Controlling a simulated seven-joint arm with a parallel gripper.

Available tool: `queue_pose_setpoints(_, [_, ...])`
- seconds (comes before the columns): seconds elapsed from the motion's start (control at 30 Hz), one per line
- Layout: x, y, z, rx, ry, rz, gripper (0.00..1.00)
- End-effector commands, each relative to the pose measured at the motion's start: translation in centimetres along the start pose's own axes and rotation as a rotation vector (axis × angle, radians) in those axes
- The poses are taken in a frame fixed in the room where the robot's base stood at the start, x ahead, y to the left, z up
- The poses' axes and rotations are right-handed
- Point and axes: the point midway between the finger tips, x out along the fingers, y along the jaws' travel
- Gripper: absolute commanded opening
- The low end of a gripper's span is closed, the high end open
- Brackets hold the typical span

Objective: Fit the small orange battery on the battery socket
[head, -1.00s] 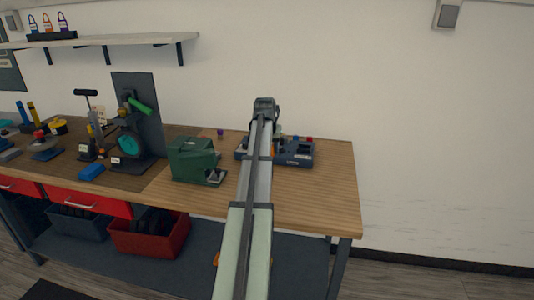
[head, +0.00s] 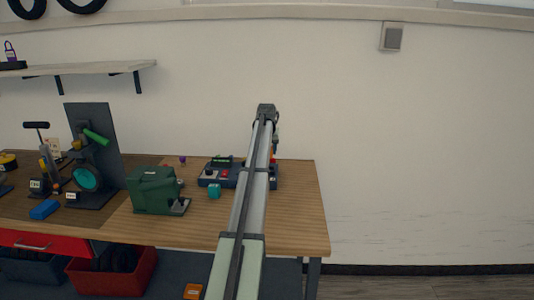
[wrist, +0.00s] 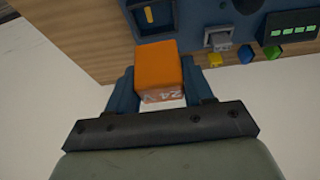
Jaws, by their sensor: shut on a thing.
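The small orange battery (wrist: 158,68), marked 24 V, is between the two blue fingers of my gripper (wrist: 161,80) in the wrist view. The gripper is shut on it. A recessed dark slot with a yellow strip (wrist: 149,15), apparently the battery socket, is in the blue-grey dock (wrist: 185,14) just beyond the battery. The battery appears apart from the slot; the exact height gap cannot be told. In the head view the dock (head: 208,179) stands on the bench, partly hidden behind my arm, which also hides most of the gripper.
The wrist view shows a grey latch (wrist: 218,39) and small yellow, blue and green pieces. An orange block (head: 193,291) lies below the bench. The bench's right end is clear.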

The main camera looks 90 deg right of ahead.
Motion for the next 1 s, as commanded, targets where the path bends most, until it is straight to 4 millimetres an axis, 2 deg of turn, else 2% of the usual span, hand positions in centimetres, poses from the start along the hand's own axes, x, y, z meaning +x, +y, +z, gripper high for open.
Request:
queue_pose_setpoints(0.27, [0.8, 0.0, 0.4, -0.003, 0.0, 0.0, 0.07])
queue_pose_setpoints(0.8, [4.5, 0.0, 1.9, -0.003, 0.0, 0.001, 0.07])
queue_pose_setpoints(1.0, [5.0, 0.0, 2.1, -0.003, 0.001, 0.001, 0.07])
